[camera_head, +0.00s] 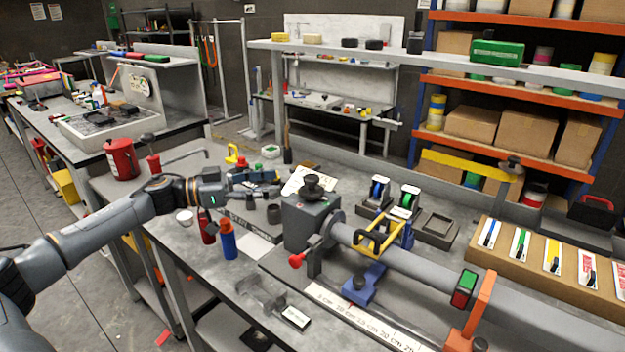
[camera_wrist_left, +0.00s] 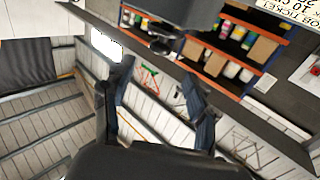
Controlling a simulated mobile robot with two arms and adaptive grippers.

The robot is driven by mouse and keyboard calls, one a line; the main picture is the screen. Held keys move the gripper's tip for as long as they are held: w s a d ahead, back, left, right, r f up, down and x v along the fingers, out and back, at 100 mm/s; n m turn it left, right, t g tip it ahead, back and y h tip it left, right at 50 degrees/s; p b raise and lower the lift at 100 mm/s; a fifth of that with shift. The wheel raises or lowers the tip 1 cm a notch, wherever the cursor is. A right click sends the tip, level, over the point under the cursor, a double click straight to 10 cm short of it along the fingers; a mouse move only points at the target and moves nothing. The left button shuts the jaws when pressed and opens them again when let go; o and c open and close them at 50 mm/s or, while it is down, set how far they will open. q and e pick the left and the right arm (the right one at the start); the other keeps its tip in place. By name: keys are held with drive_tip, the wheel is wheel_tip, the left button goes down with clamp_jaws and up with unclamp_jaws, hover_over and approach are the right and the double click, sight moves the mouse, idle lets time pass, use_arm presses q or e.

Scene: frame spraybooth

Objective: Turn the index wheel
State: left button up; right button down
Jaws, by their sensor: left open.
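A grey block-shaped fixture (camera_head: 308,225) stands on the bench with a black knob (camera_head: 314,184) on top. A round grey collar joins it to a long grey tube (camera_head: 430,270). A red-tipped lever (camera_head: 297,260) sticks out at its front. I cannot tell for sure which part is the index wheel. My left gripper (camera_head: 272,183) is left of the fixture, apart from the knob in the picture. In the left wrist view its two fingers (camera_wrist_left: 155,105) are spread with nothing between them. A dark rounded part (camera_wrist_left: 160,45) shows above them, unclear. My right gripper is not visible.
A blue bottle (camera_head: 227,240) and a red one (camera_head: 206,226) stand below my left arm. A yellow-handled tool (camera_head: 380,238) sits by the tube. A ruler (camera_head: 360,318) lies along the front. A tilted cardboard rack (camera_head: 545,262) is at right.

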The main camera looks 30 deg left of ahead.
sight(311, 177)
use_arm(q)
drive_tip(key=p+x, duration=0.2)
drive_tip(key=x, duration=0.6)
drive_tip(key=shift+w+d+r, duration=0.15)
drive_tip(key=shift+w+d, duration=0.55)
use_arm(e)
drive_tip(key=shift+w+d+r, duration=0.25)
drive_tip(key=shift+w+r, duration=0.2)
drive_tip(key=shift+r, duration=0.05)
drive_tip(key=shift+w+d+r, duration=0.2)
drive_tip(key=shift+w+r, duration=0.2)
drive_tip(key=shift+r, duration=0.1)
use_arm(q)
drive_tip(key=c, duration=1.2)
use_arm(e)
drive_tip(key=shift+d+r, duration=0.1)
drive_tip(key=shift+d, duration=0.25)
